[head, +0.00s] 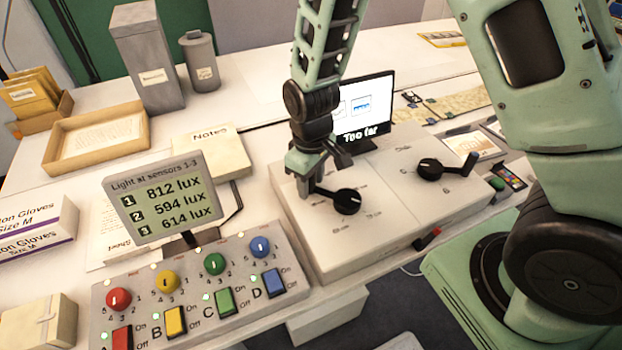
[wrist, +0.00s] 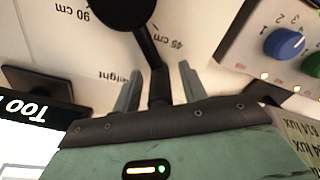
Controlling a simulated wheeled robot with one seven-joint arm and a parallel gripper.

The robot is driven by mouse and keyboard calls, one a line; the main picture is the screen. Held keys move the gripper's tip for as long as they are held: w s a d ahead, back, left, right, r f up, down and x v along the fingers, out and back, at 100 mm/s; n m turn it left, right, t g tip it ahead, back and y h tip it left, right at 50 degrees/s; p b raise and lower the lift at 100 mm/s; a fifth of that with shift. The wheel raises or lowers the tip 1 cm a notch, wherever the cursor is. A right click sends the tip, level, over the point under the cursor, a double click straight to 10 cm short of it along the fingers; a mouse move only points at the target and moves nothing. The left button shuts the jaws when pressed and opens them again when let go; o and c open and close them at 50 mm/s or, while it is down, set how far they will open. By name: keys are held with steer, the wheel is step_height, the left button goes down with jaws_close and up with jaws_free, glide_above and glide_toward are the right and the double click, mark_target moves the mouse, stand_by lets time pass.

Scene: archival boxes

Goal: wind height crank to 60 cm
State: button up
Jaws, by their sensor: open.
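The height crank is a black hub (head: 347,202) with an arm, on a white box (head: 370,225) with printed cm marks. It also shows in the wrist view as a black hub (wrist: 125,10), with 90 cm and 45 cm marks and part of the word "height" beside it. Its arm points left in the head view, toward my gripper (head: 305,188). In the wrist view my open gripper (wrist: 160,80) has one finger on each side of the crank's handle (wrist: 158,90), with gaps showing. The 60 cm mark is not clearly readable.
A second black crank (head: 445,168) stands right on the same box. A monitor (head: 365,105) behind reads "Too far". A lux display (head: 163,197) and a panel of coloured knobs and switches (head: 195,290) are at left. A notes pad (head: 210,150) lies behind the display.

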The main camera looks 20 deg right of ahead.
jaws_close()
steer(key=shift+w+d, duration=0.1)
steer(key=shift+w+d+r+m+p, duration=0.1)
steer(key=shift+w+d+m+p, duration=0.3)
steer(key=shift+m, duration=0.35)
steer(key=shift+w+d+r+m+p, duration=0.1)
steer(key=shift+w+d+m+p, duration=0.1)
steer(key=shift+d+m, duration=0.45)
steer(key=d+m, duration=0.1)
steer(key=m, duration=0.1)
steer(key=d+m+p, duration=0.1)
steer(key=shift+w+d+m, duration=0.15)
steer(key=shift+w+m, duration=0.2)
steer(key=shift+m, duration=0.05)
steer(key=d+m+p, duration=0.1)
steer(key=d+m, duration=0.2)
steer(key=m, duration=0.1)
steer(key=shift+s+d+m, duration=0.1)
steer(key=shift+d+m, duration=0.05)
steer(key=shift+m, duration=0.15)
steer(key=shift+s+d+f+m, duration=0.1)
steer(key=shift+s+d+m, duration=0.1)
steer(key=shift+d+m, duration=0.3)
steer(key=shift+s+d+m, duration=0.15)
steer(key=shift+d+m, duration=0.2)
steer(key=shift+m, duration=0.25)
steer(key=shift+s+d+m+p, duration=0.45)
steer(key=shift+d+m, duration=0.25)
steer(key=shift+m, duration=0.5)
